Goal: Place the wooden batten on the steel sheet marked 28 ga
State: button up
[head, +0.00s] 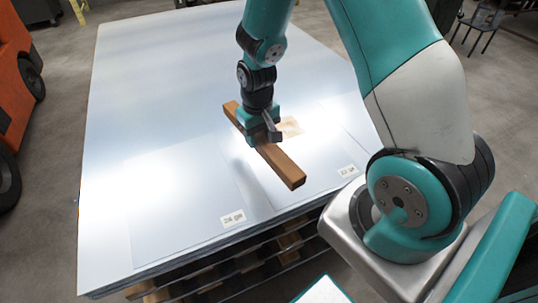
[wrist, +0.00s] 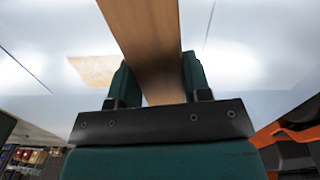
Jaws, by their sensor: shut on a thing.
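My gripper (head: 262,136) is shut on the wooden batten (head: 282,166), a long brown bar, gripped near its middle. The batten slants from upper left to lower right and seems held above the sheets; the height of the gap is hard to judge. In the wrist view the batten (wrist: 147,35) runs between both fingers. A left steel sheet (head: 180,205) has a small white label (head: 233,217) that looks like 28 ga, though blurred. A right steel sheet (head: 318,165) carries another label (head: 348,170), too small to read surely. The batten appears over the right sheet, near its left edge.
Both sheets lie on a large pale metal stack (head: 135,95) on wooden supports. An orange vehicle (head: 15,75) stands at the left. The stack's left and far surface is clear.

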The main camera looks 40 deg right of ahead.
jog(key=w+d+r+m+b, duration=0.1)
jog(key=d+r+m+b, duration=0.3)
jog(key=d, duration=0.7)
notch_tip(320, 180, up, 5)
jog(key=m+b, duration=0.4)
jog(key=m, duration=0.3)
send_over(320, 143)
notch_tip(320, 143, down, 19)
jog(key=shift+a+f+b, duration=0.1)
jog(key=shift+f+b, duration=0.1)
jog(key=shift+b, duration=0.6)
